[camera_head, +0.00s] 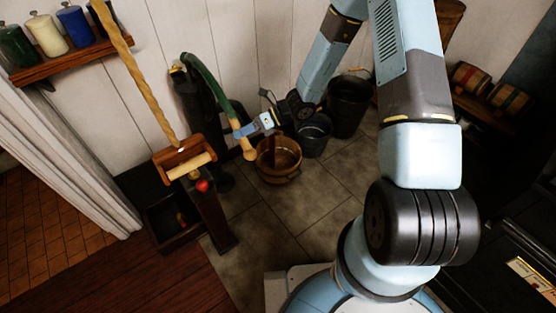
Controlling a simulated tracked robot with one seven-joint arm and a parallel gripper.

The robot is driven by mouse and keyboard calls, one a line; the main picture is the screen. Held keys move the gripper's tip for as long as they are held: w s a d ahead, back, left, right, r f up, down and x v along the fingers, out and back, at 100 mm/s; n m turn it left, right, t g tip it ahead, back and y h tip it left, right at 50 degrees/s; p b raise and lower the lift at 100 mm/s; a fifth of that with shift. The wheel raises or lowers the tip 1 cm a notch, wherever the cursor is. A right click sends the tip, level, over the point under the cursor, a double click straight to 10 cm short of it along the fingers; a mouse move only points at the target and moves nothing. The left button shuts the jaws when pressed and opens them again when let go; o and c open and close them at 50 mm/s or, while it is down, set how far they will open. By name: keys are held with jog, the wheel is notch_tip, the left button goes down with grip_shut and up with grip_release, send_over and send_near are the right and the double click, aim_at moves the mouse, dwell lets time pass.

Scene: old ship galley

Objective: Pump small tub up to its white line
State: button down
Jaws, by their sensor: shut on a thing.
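A dark hand pump (190,95) stands against the pale plank wall, with a long green lever (207,80) that slopes down to the right and ends in a pale wooden grip (246,147). My gripper (242,132) reaches in from the right and is shut on the lever near the top of this grip. A small brown wooden tub (279,178) stands on the tiles just below and to the right of the grip. A brown upright part shows at its back. Its white line and water level cannot be made out.
A dark grey bucket (314,143) and a larger black bucket (347,118) stand behind the tub to the right. Tiled floor (290,215) in front of the tub is clear.

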jog(key=w+a+f+n+t+y, duration=0.1)
jog(key=w+a+f+n, duration=0.1)
jog(key=f, duration=0.4)
jog(key=shift+w+f, duration=0.15)
jog(key=shift+w, duration=0.4)
jog(key=s+r, duration=0.1)
jog(key=r, duration=0.1)
jog(key=s+d+r+m+h, duration=0.1)
jog(key=r, duration=0.2)
jog(key=s+r+m+g, duration=0.1)
jog(key=r, duration=0.2)
jog(key=shift+d, duration=0.4)
jog(key=shift+s+d+r+m+h, duration=0.15)
jog(key=shift+s+r+m+h, duration=0.1)
jog(key=shift+r+m+h, duration=0.05)
jog(key=shift+s+f, duration=0.1)
jog(key=shift+s, duration=0.05)
